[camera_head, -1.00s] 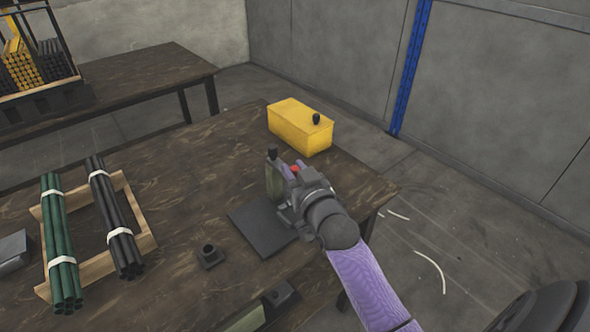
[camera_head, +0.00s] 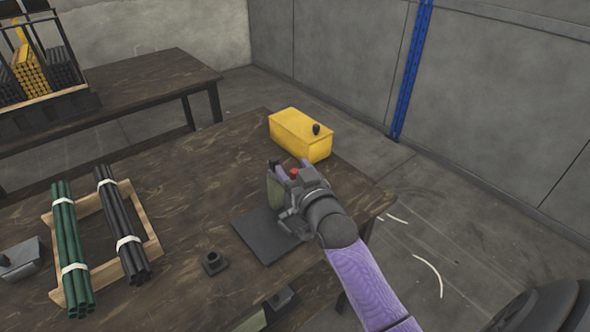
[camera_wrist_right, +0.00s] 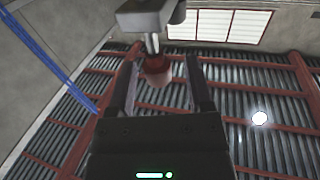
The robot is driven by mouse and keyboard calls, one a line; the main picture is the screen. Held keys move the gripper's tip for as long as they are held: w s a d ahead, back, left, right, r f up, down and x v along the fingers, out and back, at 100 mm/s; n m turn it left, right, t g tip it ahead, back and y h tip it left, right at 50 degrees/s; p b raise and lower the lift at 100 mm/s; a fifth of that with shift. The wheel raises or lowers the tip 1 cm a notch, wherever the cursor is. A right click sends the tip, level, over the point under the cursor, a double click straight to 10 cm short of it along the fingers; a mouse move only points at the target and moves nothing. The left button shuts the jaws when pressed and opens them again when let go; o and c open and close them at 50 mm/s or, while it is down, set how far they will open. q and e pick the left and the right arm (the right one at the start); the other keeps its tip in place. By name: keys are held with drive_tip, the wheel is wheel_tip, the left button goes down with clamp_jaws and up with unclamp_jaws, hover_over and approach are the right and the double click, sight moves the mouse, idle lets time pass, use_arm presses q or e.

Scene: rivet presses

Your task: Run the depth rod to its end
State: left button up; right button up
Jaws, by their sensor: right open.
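A press with a green body (camera_head: 274,192) stands on a dark square plate (camera_head: 262,238) near the table's right end. A red knob (camera_head: 294,173) shows on it, partly hidden by my right gripper (camera_head: 292,183). In the right wrist view, the red knob (camera_wrist_right: 156,70) sits at the end of a short silver rod (camera_wrist_right: 152,43) under a grey head (camera_wrist_right: 145,14). The open fingers of my right gripper (camera_wrist_right: 160,72) stand on either side of the knob, with gaps visible. I cannot tell which part is the depth rod. My left gripper is not in view.
A yellow box (camera_head: 296,138) with a black knob stands behind the press. Green tubes (camera_head: 70,245) and dark tubes (camera_head: 123,230) lie on a wooden frame at the left. A small black socket (camera_head: 212,263) sits left of the plate. The table between is clear.

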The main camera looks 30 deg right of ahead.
drive_tip(key=shift+s, duration=0.1)
use_arm(q)
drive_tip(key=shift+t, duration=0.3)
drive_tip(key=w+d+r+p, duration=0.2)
drive_tip(key=p, duration=0.1)
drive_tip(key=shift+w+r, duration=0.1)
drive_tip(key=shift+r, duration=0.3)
use_arm(e)
drive_tip(key=s+a, duration=0.1)
drive_tip(key=s, duration=0.8)
drive_tip(key=shift+s+a, duration=0.3)
drive_tip(key=shift+a, duration=0.1)
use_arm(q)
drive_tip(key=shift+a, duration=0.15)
